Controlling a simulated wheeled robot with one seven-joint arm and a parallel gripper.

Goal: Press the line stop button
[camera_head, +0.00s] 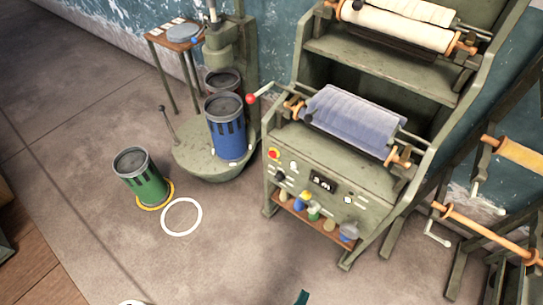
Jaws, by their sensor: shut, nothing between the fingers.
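A round red button (273,153) on a yellow surround sits at the upper left of the green machine's front panel (345,209); it looks like the line stop button. The panel also has a white dial, a black knob and a small dark display (323,182) to the right of the button. Nothing covers the button. I do not see my gripper in this view, so its place relative to the button does not show.
A red-knobbed lever (251,98) juts out left of the machine. Below the panel, a shelf (312,222) holds several small bobbins. A blue can (226,128) stands on a round base; a green can (140,176) stands on the floor.

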